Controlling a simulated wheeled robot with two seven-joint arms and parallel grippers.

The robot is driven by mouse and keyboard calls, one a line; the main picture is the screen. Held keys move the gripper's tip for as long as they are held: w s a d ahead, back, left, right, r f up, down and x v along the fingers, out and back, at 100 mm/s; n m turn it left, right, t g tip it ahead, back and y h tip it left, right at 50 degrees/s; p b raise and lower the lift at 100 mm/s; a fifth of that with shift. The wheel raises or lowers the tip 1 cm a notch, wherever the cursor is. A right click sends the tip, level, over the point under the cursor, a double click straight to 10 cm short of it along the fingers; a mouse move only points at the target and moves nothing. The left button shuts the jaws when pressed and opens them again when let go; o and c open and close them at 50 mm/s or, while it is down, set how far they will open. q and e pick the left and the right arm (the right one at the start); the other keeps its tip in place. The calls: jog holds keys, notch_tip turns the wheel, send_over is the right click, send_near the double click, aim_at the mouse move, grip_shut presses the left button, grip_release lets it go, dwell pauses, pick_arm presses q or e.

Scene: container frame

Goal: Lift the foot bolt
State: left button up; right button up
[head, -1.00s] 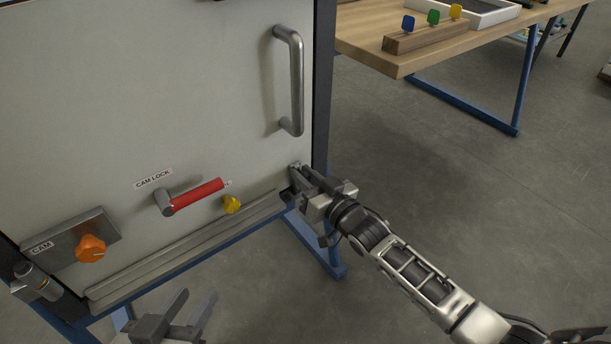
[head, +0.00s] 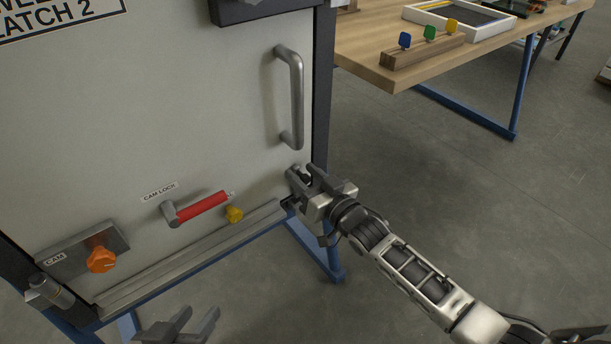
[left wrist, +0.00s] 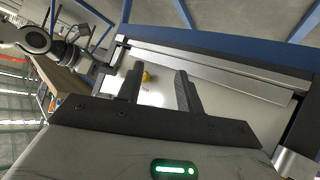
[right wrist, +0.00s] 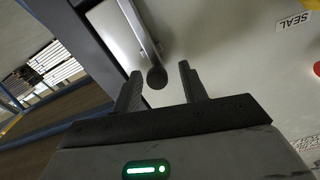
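My right gripper (head: 304,178) is at the lower right corner of the grey panel (head: 150,120). In the right wrist view its fingers are apart, with a dark round knob (right wrist: 157,77) between or just beyond them. The knob ends a metal bar beside a narrow plate; this looks like the foot bolt. I cannot tell whether the fingers touch it. In the head view the gripper hides most of it. My left gripper (head: 200,316) is open and empty below the panel, at the bottom of the head view. Its open fingers also show in the left wrist view (left wrist: 160,80).
The panel carries a vertical bar handle (head: 296,100), a red cam lock lever (head: 202,205), a yellow knob (head: 235,214) and an orange cam knob (head: 101,260). A metal rail (head: 190,255) runs along its lower edge. A wooden table (head: 375,65) stands behind at right.

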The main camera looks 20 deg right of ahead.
jog(key=shift+s+d+f, duration=0.1)
jog(key=shift+s, duration=0.2)
pick_arm(q)
jog(key=a+p, duration=0.1)
jog(key=p, duration=0.2)
jog(key=shift+s+r+g+y, duration=0.3)
jog(key=shift+s+r+g, duration=0.05)
jog(key=shift+s+g, duration=0.05)
pick_arm(e)
jog(key=v, duration=1.5)
jog(key=shift+s, duration=0.15)
pick_arm(q)
jog(key=shift+w+a+r+p, duration=0.1)
jog(key=shift+p, duration=0.2)
pick_arm(e)
jog(key=shift+d, duration=0.1)
